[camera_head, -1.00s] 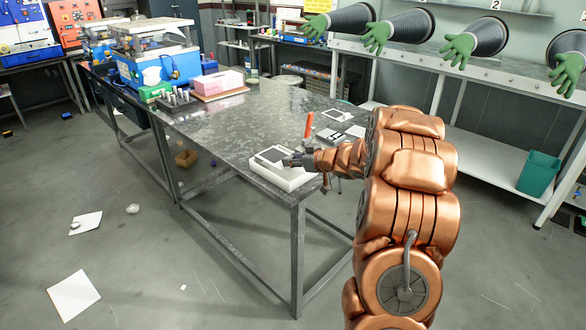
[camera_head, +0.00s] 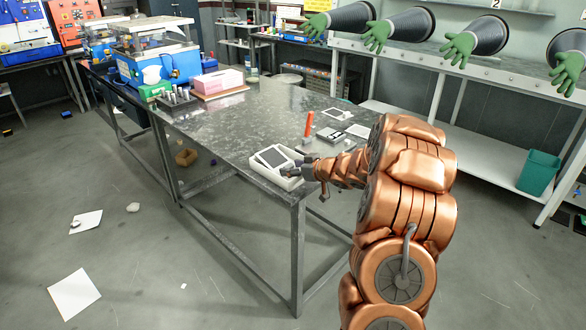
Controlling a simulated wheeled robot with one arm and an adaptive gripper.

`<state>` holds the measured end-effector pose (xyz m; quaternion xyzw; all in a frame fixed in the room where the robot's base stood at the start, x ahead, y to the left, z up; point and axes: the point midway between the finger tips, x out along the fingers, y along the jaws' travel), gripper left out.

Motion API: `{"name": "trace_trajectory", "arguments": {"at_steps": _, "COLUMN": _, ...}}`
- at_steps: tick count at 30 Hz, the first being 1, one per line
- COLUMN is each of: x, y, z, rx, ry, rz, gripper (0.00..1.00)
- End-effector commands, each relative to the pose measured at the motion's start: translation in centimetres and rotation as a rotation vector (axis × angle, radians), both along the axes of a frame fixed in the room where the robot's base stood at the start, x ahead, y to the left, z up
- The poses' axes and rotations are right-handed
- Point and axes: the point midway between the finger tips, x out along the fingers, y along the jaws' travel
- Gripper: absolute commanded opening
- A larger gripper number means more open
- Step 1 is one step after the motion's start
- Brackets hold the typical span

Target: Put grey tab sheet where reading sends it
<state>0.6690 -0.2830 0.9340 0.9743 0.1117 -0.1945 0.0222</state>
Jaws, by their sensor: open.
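A dark grey sheet with a pale border (camera_head: 272,156), which looks like the grey tab sheet, lies slightly turned in a white shallow tray (camera_head: 263,177) at the near corner of the metal table. My gripper (camera_head: 298,166) is at the tray's right side, close to the sheet's right edge. Its jaws are open. They are small here, and I cannot tell whether they touch the sheet or the tray wall. A small grey device (camera_head: 332,135) lies on the table behind my gripper. Any reading on it is too small to make out.
An upright orange-red object (camera_head: 309,124) stands behind my gripper. White-bordered sheets (camera_head: 357,130) lie farther right, partly near my arm. A pink box (camera_head: 218,82) and a dark rack of cylinders (camera_head: 178,101) stand at the back left. The table's middle (camera_head: 235,125) is clear.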

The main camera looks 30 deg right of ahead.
Motion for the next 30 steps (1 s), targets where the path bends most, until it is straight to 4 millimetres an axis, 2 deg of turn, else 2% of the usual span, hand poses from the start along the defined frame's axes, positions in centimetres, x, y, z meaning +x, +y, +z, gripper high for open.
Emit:
{"name": "trace_trajectory", "arguments": {"at_steps": 7, "x": -0.2, "y": -0.1, "z": 0.0, "rx": 0.000, "ry": 0.000, "rz": -0.001, "gripper": 0.61}}
{"name": "trace_trajectory", "arguments": {"at_steps": 11, "x": -1.0, "y": -0.3, "z": 0.4, "rx": 0.000, "ry": 0.000, "rz": -0.002, "gripper": 0.61}}
{"name": "trace_trajectory", "arguments": {"at_steps": 30, "x": -9.2, "y": -2.2, "z": 3.9, "rx": -0.002, "ry": 0.000, "rz": -0.001, "gripper": 0.61}}
